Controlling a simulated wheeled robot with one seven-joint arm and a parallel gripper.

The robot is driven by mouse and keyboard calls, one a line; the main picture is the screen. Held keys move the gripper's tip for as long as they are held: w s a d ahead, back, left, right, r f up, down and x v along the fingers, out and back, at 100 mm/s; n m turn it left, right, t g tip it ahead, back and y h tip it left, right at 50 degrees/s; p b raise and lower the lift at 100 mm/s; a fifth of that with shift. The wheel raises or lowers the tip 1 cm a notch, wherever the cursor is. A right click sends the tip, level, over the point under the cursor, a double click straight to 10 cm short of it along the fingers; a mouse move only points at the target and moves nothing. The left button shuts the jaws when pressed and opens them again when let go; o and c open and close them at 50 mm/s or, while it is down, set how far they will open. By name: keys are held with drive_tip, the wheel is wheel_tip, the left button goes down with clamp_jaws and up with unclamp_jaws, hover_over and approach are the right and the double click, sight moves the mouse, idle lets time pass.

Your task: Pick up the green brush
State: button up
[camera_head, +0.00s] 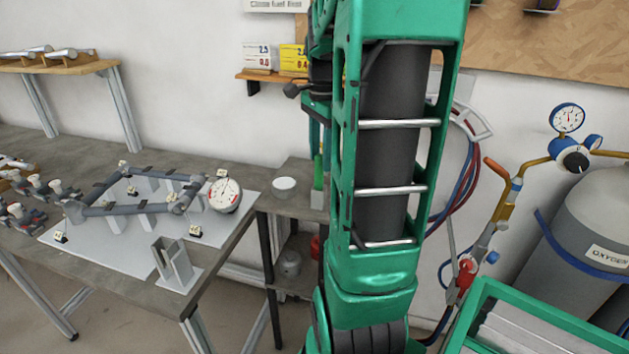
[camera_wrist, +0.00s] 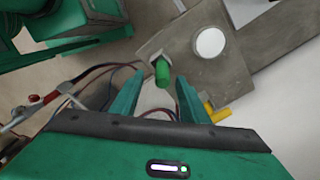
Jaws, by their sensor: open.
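The green brush (camera_wrist: 162,73) shows in the wrist view as a short green handle, seen nearly end-on, at a grey holder near the edge of a small grey table (camera_wrist: 188,50). The rest of the brush is hidden. My gripper (camera_wrist: 159,82) is open and empty. Its two green fingers appear on either side of the handle in the wrist view; I cannot tell how far above it they are.
A white bowl (camera_head: 284,186) stands beside the brush. Hoses hang on the wall at right, near a gas cylinder (camera_head: 597,216).

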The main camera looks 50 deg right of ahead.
sight(318, 190)
drive_tip(key=shift+w+f, duration=0.15)
drive_tip(key=shift+f, duration=1.5)
drive_tip(key=shift+w+f, duration=0.15)
drive_tip(key=shift+f, duration=1.45)
drive_tip(key=shift+a, duration=0.1)
drive_tip(key=shift+c, duration=0.6)
clamp_jaws()
